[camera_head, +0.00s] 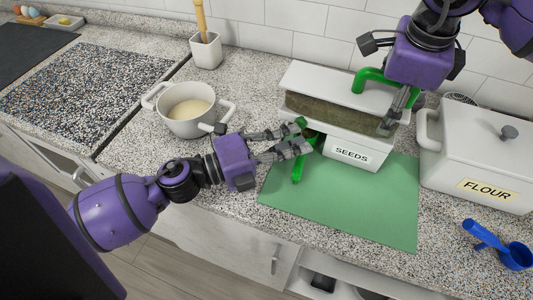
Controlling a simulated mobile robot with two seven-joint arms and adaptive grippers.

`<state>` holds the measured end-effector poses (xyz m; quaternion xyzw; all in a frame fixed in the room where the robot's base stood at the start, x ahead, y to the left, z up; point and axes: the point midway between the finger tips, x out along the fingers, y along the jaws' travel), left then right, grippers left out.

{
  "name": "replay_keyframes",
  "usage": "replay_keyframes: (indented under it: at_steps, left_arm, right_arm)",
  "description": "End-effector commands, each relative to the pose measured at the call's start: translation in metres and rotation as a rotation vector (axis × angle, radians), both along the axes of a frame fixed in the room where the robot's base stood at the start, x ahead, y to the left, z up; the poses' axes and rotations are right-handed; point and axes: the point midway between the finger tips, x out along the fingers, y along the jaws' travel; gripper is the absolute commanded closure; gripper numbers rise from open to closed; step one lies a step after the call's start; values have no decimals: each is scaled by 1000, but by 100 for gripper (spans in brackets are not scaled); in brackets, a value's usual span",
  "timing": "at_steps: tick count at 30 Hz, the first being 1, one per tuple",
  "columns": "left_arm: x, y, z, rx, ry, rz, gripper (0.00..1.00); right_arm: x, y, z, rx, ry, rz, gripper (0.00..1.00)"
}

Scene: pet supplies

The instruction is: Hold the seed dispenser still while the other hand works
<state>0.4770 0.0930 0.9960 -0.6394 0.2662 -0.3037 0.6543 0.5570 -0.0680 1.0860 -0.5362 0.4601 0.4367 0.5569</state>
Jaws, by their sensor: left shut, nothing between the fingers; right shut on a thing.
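The seed dispenser (352,152) is a white box labelled SEEDS, with a clear window showing seeds. It stands upright on a green mat (375,215) and has a green handle (367,77) at its upper right. My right gripper (388,127) reaches down from above at the dispenser's right side and is shut on it. Its fingers hide part of that side, and the exact contact is hard to see. My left gripper (306,138) is shut and empty at the dispenser's left front. A green piece (297,170) shows beside and below its fingers, partly hidden by them.
A white pot (187,125) stands left of the dispenser, behind my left arm. A white FLOUR canister (447,160) stands close on the right. Blue measuring scoops (487,238) lie at the front right. A utensil holder (206,53) stands at the back. The mat's front is clear.

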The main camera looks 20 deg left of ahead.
Motion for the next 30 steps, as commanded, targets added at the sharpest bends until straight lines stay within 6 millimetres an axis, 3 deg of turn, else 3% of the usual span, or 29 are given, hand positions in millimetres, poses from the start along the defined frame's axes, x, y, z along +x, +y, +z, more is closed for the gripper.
replay_keyframes:
  at_steps: [5,15,21,30]
  left_arm:
    - [-36,1,-3,-1,6,1,100]
    - [-81,55,-6,0,4,2,100]
    - [-97,71,-7,1,2,-1,100]
    - [-100,75,-6,0,1,-3,100]
  right_arm:
    - [-2,0,-4,-3,9,3,67]
    - [-1,0,-4,-3,7,0,67]
    - [-1,-1,-4,-3,5,-2,67]
    - [0,-1,-3,-1,3,-2,67]
